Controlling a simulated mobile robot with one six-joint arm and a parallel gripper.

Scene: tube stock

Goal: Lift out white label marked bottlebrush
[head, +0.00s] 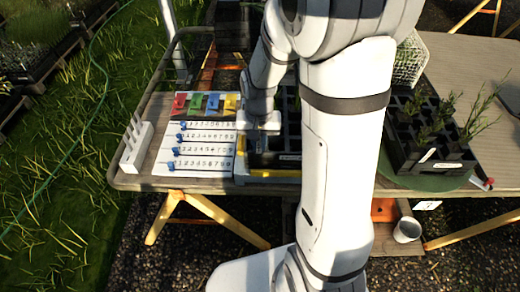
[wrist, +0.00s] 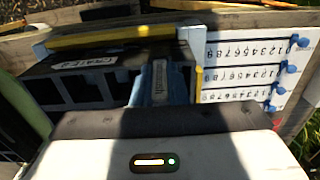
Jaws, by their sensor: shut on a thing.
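My gripper (head: 258,146) reaches down at the left end of a black cell tray (head: 278,158), beside the number board. In the wrist view its fingers (wrist: 161,92) are shut on a narrow pale label (wrist: 160,76) with small lettering running along its length. The lettering is too small and shaded to read for certain. The label stands between the fingers at the edge of the tray, which also shows in the wrist view (wrist: 55,78). I cannot tell whether its lower end is still in a cell. My arm hides much of the tray in the head view.
A white board with rows of numbers and blue sliders (head: 200,150) lies left of the tray. A white peg rack (head: 136,147) stands at the table's left end. A second black tray with seedlings (head: 430,150) sits right of my arm. A yellow bar (head: 272,173) edges the tray front.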

